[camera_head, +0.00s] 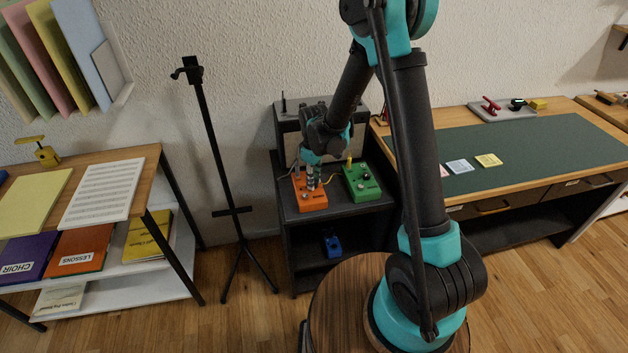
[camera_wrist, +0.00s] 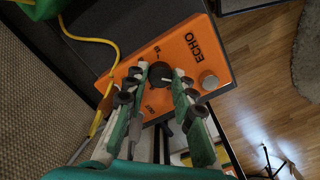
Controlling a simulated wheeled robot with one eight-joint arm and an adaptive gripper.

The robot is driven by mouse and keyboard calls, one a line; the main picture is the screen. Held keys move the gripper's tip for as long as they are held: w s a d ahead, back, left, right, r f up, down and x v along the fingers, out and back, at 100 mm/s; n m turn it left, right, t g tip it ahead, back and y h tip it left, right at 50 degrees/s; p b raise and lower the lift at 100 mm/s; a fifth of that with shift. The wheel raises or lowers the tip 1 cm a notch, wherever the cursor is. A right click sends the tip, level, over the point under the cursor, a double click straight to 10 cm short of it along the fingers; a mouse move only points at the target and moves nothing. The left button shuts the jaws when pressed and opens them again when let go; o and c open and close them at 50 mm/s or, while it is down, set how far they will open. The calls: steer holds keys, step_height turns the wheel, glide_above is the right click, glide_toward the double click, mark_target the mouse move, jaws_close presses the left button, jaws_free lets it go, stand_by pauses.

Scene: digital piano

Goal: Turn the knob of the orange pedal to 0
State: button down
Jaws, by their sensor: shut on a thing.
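The orange pedal (camera_head: 313,203) stands on top of the dark stand, left of the green pedal. In the wrist view the orange pedal (camera_wrist: 178,42) reads ECHO and has a silver footswitch (camera_wrist: 209,80) near one edge. Its black knob (camera_wrist: 160,72) sits between my fingertips. My gripper (camera_head: 312,182) points down over the orange pedal. In the wrist view my gripper (camera_wrist: 156,84) is shut on the knob, with a finger on each side. The knob's pointer and most scale marks are hidden or too small to read.
The green pedal (camera_head: 362,183) stands close on the right, and a yellow cable (camera_wrist: 111,50) runs beside the orange pedal. The dark stand (camera_head: 340,220) holds a blue pedal (camera_head: 333,245) on its lower shelf. A black music stand (camera_head: 232,211) is to the left.

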steer(key=c, duration=1.3)
jaws_free()
steer(key=shift+o, duration=0.2)
step_height(320, 180, up, 12)
steer(key=s+d+m+t, duration=0.4)
steer(key=s+d+m, duration=0.8)
steer(key=s+d, duration=0.7)
steer(key=d, duration=0.4)
steer(key=shift+s+d+f, duration=0.15)
steer(key=shift+s+d, duration=0.1)
steer(key=shift+s, duration=0.05)
